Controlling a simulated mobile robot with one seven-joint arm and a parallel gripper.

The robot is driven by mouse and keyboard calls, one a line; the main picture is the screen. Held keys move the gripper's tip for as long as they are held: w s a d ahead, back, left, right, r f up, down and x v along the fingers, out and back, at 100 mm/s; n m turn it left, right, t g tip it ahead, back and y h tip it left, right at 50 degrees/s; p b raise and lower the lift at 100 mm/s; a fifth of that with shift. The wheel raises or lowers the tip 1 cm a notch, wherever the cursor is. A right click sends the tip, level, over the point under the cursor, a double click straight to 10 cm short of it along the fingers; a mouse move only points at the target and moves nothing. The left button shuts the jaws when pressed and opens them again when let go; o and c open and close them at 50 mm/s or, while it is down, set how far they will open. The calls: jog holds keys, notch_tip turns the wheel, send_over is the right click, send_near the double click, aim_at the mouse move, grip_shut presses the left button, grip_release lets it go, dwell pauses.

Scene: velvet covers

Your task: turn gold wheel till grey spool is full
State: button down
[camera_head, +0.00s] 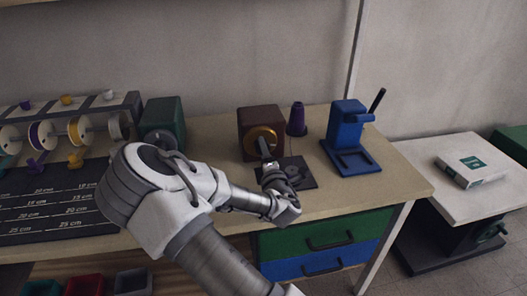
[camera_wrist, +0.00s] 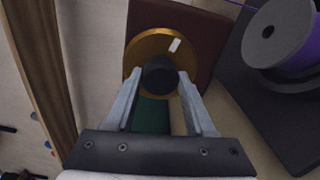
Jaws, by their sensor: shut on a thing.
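The gold wheel (camera_head: 262,134) is on the front of a dark brown box (camera_head: 250,116). In the wrist view the gold wheel (camera_wrist: 150,45) faces me, with a white mark near its upper right. My gripper (camera_wrist: 158,88) is shut on the wheel's dark round handle (camera_wrist: 158,72), one finger on each side. In the head view my gripper (camera_head: 266,160) reaches the wheel from the front. The grey spool (camera_wrist: 275,30) stands on a dark plate right of the box, with purple thread between its flanges. My arm partly hides the spool in the head view.
A purple cone of thread (camera_head: 298,119) stands behind the dark plate (camera_head: 300,178). A blue device with a black lever (camera_head: 350,140) is to the right. A rack of ribbon spools (camera_head: 70,125) and a green box (camera_head: 164,118) are on the left. Bare table lies near the right edge.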

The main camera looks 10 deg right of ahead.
jog(key=m+b, duration=0.1)
jog(key=m, duration=0.3)
jog(key=shift+m+b, duration=0.3)
jog(key=shift+r+m+b, duration=0.1)
jog(key=shift+m+b, duration=1.5)
jog(key=shift+m, duration=0.9)
jog(key=shift+c, duration=1.2)
grip_release()
jog(key=shift+s, duration=0.1)
